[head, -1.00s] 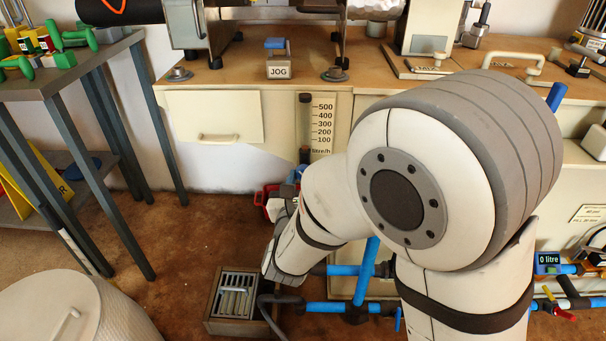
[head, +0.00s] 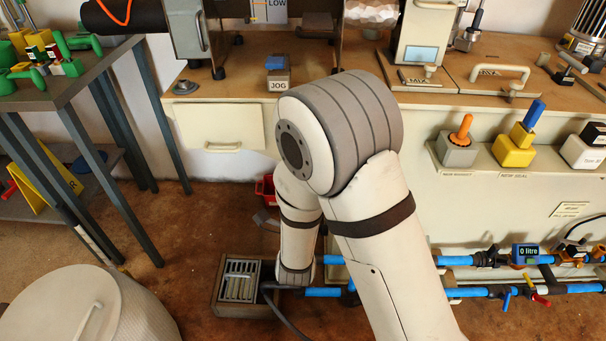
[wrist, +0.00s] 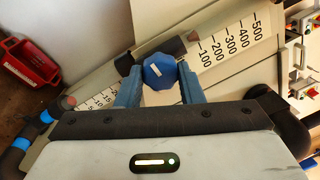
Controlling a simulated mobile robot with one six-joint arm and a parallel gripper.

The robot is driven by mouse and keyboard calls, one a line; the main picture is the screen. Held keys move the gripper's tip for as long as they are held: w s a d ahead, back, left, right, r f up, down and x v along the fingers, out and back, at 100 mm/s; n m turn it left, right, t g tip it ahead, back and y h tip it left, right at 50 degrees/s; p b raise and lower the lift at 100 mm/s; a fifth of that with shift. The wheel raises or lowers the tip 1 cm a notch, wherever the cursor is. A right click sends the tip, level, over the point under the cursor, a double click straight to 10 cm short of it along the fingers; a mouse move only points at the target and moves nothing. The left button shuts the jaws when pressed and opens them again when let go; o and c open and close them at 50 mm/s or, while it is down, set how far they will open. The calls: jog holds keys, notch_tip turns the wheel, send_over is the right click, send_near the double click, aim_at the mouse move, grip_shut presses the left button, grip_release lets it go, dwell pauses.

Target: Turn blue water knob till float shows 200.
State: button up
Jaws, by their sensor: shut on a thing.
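The blue water knob (wrist: 159,70), faceted with a small white mark, sits between the blue fingertips of my gripper (wrist: 160,88) in the wrist view. The fingers are shut on its two sides. Just behind it a white scale strip (wrist: 225,42) reads 100 to 500, beside a dark tube part (wrist: 158,48). I cannot make out a float against this scale. In the head view my arm covers the knob, the scale and my gripper.
A red container (wrist: 28,62) stands at the left in the wrist view. A second, smaller scale (wrist: 100,98) runs beside a tube at lower left. In the head view, blue pipes (head: 460,260) and a floor drain (head: 240,285) lie low near my arm.

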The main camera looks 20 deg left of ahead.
jog(key=shift+n+y+p, duration=0.5)
jog(key=shift+n+p, duration=1.95)
jog(key=shift+n, duration=0.65)
jog(key=o, duration=1)
jog(key=shift+c, duration=0.2)
jog(key=p+v, duration=0.1)
jog(key=v, duration=0.6)
jog(key=shift+s+d, duration=0.15)
jog(key=shift+s, duration=0.2)
